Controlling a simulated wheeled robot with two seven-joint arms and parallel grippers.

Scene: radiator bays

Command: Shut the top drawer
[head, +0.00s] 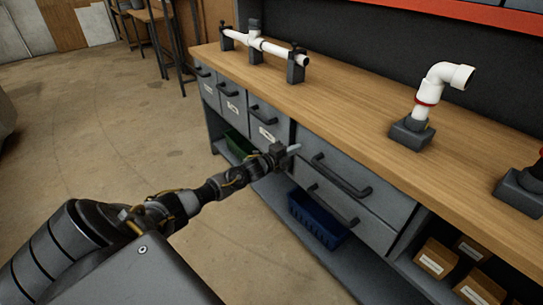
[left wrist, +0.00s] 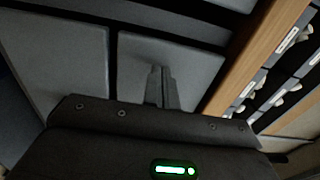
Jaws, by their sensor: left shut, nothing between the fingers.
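The grey top drawer (head: 386,187), with a long dark bar handle (head: 340,177), lies under the wooden benchtop in the head view. A second grey drawer (head: 373,227) with a similar handle (head: 332,206) is below it. How far the top drawer stands out is hard to tell. My left gripper (head: 293,148) is shut and empty near the left end of the top drawer's front. In the left wrist view its closed fingers (left wrist: 160,88) point toward a grey panel (left wrist: 185,62); contact cannot be told. My right gripper is not in view.
Small labelled drawers (head: 233,104) are left of the top drawer. White pipe fittings (head: 428,97) stand on the benchtop (head: 350,105).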

